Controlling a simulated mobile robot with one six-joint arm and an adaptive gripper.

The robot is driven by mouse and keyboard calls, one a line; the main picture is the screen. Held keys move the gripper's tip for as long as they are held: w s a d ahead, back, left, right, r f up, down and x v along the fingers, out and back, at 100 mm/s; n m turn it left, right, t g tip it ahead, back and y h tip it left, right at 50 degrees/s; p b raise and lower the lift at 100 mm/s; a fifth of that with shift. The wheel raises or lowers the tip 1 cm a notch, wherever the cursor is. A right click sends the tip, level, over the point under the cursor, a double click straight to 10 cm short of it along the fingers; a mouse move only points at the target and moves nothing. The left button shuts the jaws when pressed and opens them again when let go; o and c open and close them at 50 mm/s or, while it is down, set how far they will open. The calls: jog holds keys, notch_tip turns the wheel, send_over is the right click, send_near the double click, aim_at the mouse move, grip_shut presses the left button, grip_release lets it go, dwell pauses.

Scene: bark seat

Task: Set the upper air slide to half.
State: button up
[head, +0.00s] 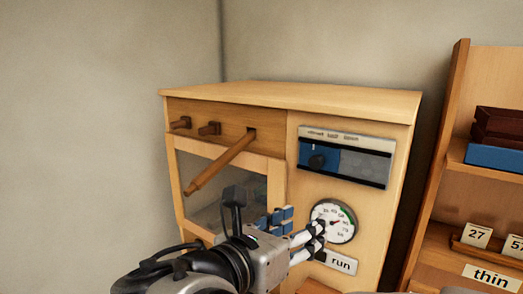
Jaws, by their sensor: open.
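The upper air slide (345,157) is a framed panel high on the right front of a wooden cabinet. A blue plate with a dark round knob (317,161) fills its left part, and the right part is grey. Small words run along its pale top strip, too blurred to read surely; the knob sits under the leftmost. My gripper (319,240) is open, in front of the cabinet and below the slide, apart from the knob. Its fingers point right and overlap the dial's lower left edge in the picture. Nothing shows between them.
The wooden cabinet (290,95) carries a round dial (335,221), a "run" label (341,262), and a long wooden lever (222,161) jutting out at left beside two short pegs. A shelf (450,130) with boxes and number cards stands at right. The space before the slide looks clear.

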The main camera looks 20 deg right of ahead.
aim_at(314, 162)
jog(key=w+a+r+n+t+h, duration=0.1)
jog(key=w+a+r+n+t, duration=0.1)
jog(key=w+a+r+n, duration=0.3)
jog(key=shift+m, duration=0.9)
jog(key=x, duration=0.5)
jog(key=s+d+x, duration=0.1)
jog(key=x, duration=0.5)
jog(key=s+r+x, duration=0.1)
jog(key=x, duration=0.4)
jog(key=shift+w+d+p, duration=0.2)
jog(key=shift+d+p, duration=0.15)
jog(key=shift+d, duration=0.2)
jog(key=shift+c, duration=0.5)
grip_shut()
